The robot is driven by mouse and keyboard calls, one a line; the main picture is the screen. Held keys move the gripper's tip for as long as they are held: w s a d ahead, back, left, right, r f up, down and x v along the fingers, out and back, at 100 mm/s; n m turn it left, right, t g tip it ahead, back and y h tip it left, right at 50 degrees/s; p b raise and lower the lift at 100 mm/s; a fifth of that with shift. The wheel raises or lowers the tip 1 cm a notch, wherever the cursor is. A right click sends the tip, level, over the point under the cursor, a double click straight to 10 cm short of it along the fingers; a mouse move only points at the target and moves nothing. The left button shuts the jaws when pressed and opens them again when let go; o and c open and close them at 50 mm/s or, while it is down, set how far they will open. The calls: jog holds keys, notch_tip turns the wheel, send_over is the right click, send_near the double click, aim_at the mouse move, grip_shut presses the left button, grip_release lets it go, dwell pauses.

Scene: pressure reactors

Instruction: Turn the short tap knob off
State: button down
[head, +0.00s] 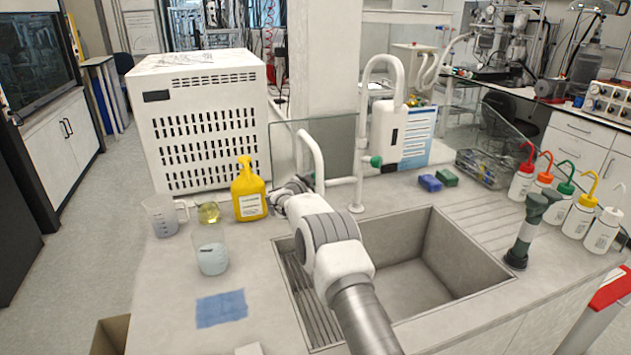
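The short tap (318,160) is a white curved pipe behind the sink, left of the tall white gooseneck tap (361,120). A green knob (375,161) shows on the tall tap's column. No separate knob of the short tap is clearly visible; its lower left side is partly covered by my arm. My arm reaches over the sink from the front, and my gripper (283,194) is at its far end, just left of the short tap and right of the yellow bottle. The fingers are small and partly hidden, so I cannot tell their opening or any contact.
The yellow bottle (248,190) stands close to my gripper's left. Beakers (211,250) and a jug (160,216) stand further left. The sink (430,262) lies under and right of my arm. Blue and green blocks (430,183) and several wash bottles (579,216) are at right.

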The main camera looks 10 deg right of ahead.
jog(key=shift+c, duration=1.3)
grip_release()
jog(key=shift+a, duration=0.1)
jog(key=b+v, duration=0.1)
jog(key=v, duration=1.6)
jog(key=shift+s, duration=0.2)
